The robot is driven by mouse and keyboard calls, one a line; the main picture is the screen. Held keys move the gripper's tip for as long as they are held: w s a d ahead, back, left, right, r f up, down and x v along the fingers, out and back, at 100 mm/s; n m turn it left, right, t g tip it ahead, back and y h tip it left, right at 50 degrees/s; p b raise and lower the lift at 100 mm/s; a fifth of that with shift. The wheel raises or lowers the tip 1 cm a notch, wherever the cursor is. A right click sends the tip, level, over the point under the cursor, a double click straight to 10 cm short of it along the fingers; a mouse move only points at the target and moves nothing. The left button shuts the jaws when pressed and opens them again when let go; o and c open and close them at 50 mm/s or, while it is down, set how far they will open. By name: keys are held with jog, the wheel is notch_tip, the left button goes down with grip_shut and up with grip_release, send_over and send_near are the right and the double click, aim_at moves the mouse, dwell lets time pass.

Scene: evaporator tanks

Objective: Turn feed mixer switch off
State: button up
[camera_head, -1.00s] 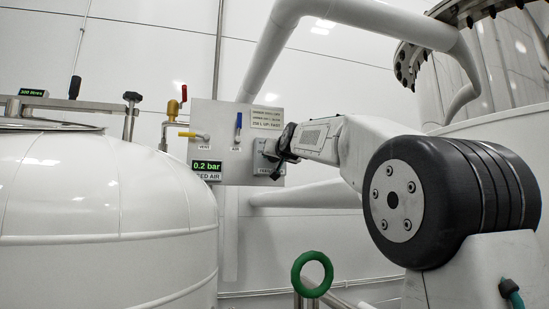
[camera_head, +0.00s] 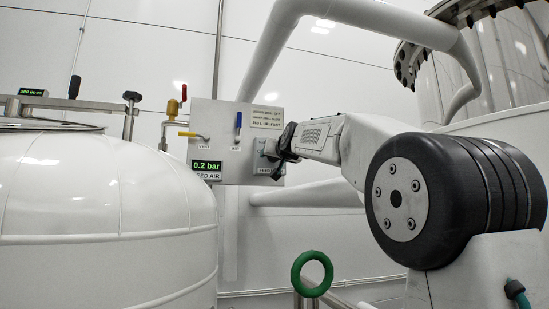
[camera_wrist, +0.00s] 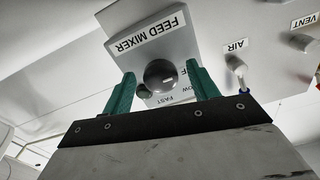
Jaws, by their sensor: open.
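The feed mixer switch (camera_wrist: 161,76) is a dark round knob on a grey box labelled FEED MIXER (camera_wrist: 148,32) in the wrist view. Parts of the lettering around the knob show, including FAST; other words are partly covered. My gripper (camera_wrist: 160,88) is open, with one green finger on each side of the knob. I cannot tell whether the fingers touch it. In the head view the switch box (camera_head: 267,160) is at the right of the grey panel (camera_head: 225,120), and my gripper in front of it hides the knob.
A blue-handled AIR valve (camera_head: 238,122) and a yellow VENT lever (camera_head: 189,134) sit left of the box. A 0.2 bar display (camera_head: 206,166) is below them. A white tank (camera_head: 100,200) fills the left. A green ring handle (camera_head: 312,273) stands below.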

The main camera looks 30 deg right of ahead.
jog(key=v, duration=0.7)
jog(key=shift+s, duration=0.25)
jog(key=s+a+f+n+g+y, duration=0.1)
jog(key=s+a+f+g+y, duration=0.15)
jog(key=s+a+f, duration=0.45)
jog(key=s+a+f+n+g+y, duration=0.1)
jog(key=s+a+f+g, duration=0.15)
jog(key=f, duration=0.85)
jog(key=s+a+f+n+g+y, duration=0.1)
jog(key=s+a+f+g, duration=0.3)
jog(key=f, duration=0.5)
jog(key=s+a+f+n+g, duration=0.1)
jog(key=s+a+f+g, duration=0.2)
jog(key=s+f, duration=0.8)
jog(key=s+a+f+n+g, duration=0.1)
jog(key=s+a+f+g, duration=0.2)
jog(key=s+f, duration=0.9)
jog(key=shift+s+a+g, duration=0.3)
jog(key=shift+s+g, duration=0.3)
jog(key=shift+s, duration=0.2)
